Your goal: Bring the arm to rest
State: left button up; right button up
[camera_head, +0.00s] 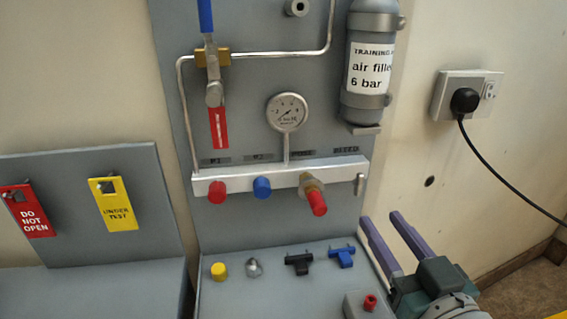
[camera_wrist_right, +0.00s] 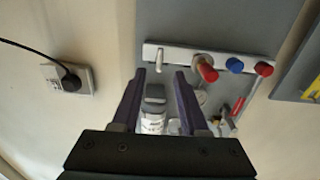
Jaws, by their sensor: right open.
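My right gripper (camera_head: 381,218) is at the lower right in the head view, beside the right edge of the grey panel. Its two purple fingers are apart, pointing up and away, with nothing between them. In the right wrist view the open fingers (camera_wrist_right: 160,74) frame the grey cylinder (camera_wrist_right: 153,100), which stands beyond them and is not held. The white manifold bar (camera_head: 280,178) on the panel carries a red cap, a blue cap and a brass fitting with a red end. My left gripper is not in view.
The shelf (camera_head: 300,292) below the panel holds a yellow cap, a metal fitting, black and blue tee pieces and a red-knobbed block (camera_head: 369,303) near my right gripper. A wall socket (camera_head: 466,96) with a black cable is at the right. Tags hang at the left.

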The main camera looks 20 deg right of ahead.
jog(key=s+a+r+n+g+y+p, duration=0.2)
jog(key=s+a+r+g+p, duration=0.2)
jog(key=s+r+g+p, duration=0.4)
jog(key=s+a+r+n+g+y+p, duration=0.2)
jog(key=s+a+r+n+g+p, duration=0.15)
jog(key=s+g, duration=0.45)
notch_tip(320, 180, up, 36)
jog(key=s+t+p, duration=0.1)
jog(key=t+p, duration=0.1)
jog(key=p, duration=3.4)
jog(key=shift+a+m, duration=0.45)
jog(key=shift+s+r, duration=0.1)
